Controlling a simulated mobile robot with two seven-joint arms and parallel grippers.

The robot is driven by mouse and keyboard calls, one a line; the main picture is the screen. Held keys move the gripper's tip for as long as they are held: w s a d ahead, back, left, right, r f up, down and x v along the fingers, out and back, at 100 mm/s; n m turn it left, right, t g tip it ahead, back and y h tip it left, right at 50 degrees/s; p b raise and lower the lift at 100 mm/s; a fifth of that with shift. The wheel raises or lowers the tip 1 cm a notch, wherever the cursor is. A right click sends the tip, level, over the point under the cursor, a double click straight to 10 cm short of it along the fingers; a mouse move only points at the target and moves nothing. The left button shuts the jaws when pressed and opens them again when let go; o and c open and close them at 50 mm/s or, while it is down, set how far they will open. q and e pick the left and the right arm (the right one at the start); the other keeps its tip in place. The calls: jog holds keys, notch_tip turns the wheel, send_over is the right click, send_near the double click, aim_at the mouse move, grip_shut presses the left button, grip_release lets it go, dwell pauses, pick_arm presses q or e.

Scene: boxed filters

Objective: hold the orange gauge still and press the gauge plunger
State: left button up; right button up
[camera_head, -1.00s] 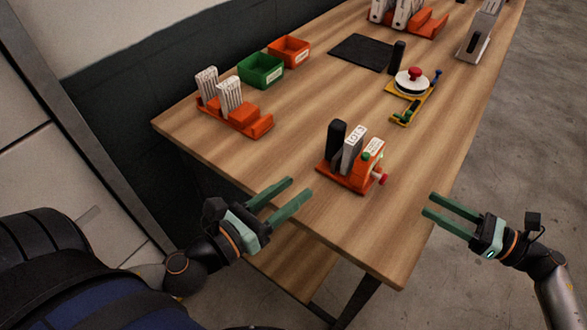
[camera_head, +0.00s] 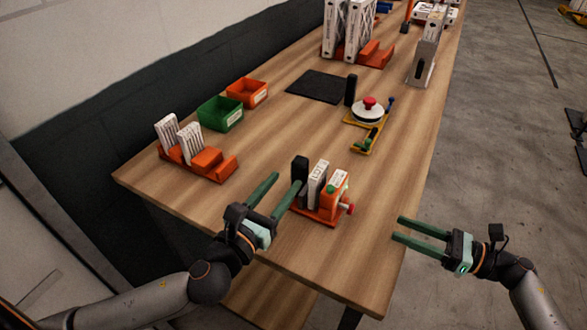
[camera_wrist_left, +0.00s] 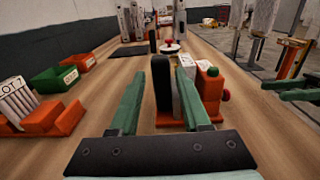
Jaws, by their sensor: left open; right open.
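The orange gauge (camera_head: 334,197) stands at the right end of a low orange holder (camera_head: 313,214) near the table's front edge. Its red plunger (camera_head: 348,208) sticks out to the right. A white filter (camera_head: 317,184) and a black block (camera_head: 300,178) stand left of it.
An orange rack with white filters (camera_head: 207,160) stands at the left. Green (camera_head: 220,114) and orange (camera_head: 247,93) bins, a black mat (camera_head: 318,86) and a yellow fixture (camera_head: 363,139) lie behind. The wood between is clear.

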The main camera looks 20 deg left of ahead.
aim_at(296, 167)
pick_arm(q)
jog(key=w, duration=0.5)
jog(key=shift+w+d, duration=0.3)
jog(key=shift+d, duration=0.05)
grip_shut()
dwell(0.7)
pick_arm(e)
grip_shut()
dwell(1.5)
